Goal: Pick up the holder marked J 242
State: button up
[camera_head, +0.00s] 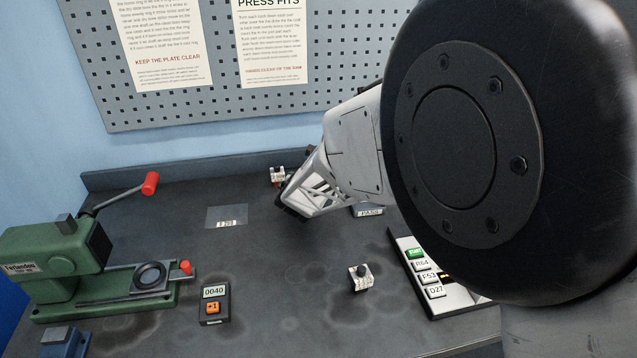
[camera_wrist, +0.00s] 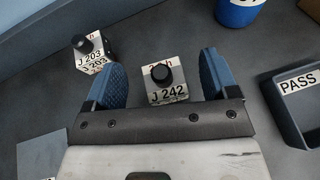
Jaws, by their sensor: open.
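The holder marked J 242 (camera_wrist: 166,85) is a small pale block with a black knob on top. In the wrist view it sits upright on the bench between the two blue fingers of my gripper (camera_wrist: 164,84), with a gap on each side. My gripper is open and holds nothing. In the head view my gripper (camera_head: 291,205) is low over the back of the bench, and my arm hides most of what is around it. A second holder, marked J 203 (camera_wrist: 92,54), stands to the left of the left finger in the wrist view.
A tray marked PASS (camera_wrist: 297,100) is on the right in the wrist view, with a blue container (camera_wrist: 238,12) behind. In the head view, a green press (camera_head: 60,262), a counter (camera_head: 214,305), another holder (camera_head: 361,279) and a button panel (camera_head: 433,276) stand nearer.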

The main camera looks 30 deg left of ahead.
jog(key=shift+w+a+f, duration=0.2)
jog(key=shift+w, duration=0.2)
jog(key=shift+c, duration=0.2)
jog(key=c, duration=1.2)
jog(key=shift+r, duration=0.2)
jog(key=shift+c, duration=0.2)
jog(key=shift+r, duration=0.6)
jog(key=shift+s+d+r, duration=0.15)
jog(key=shift+r, duration=0.4)
jog(key=shift+s+d+r, duration=0.15)
jog(key=shift+r, duration=0.4)
jog(key=s+d+r, duration=0.1)
jog(key=s+d, duration=0.9)
jog(key=d, duration=0.1)
jog(key=shift+r, duration=0.15)
jog(key=shift+s+d, duration=0.1)
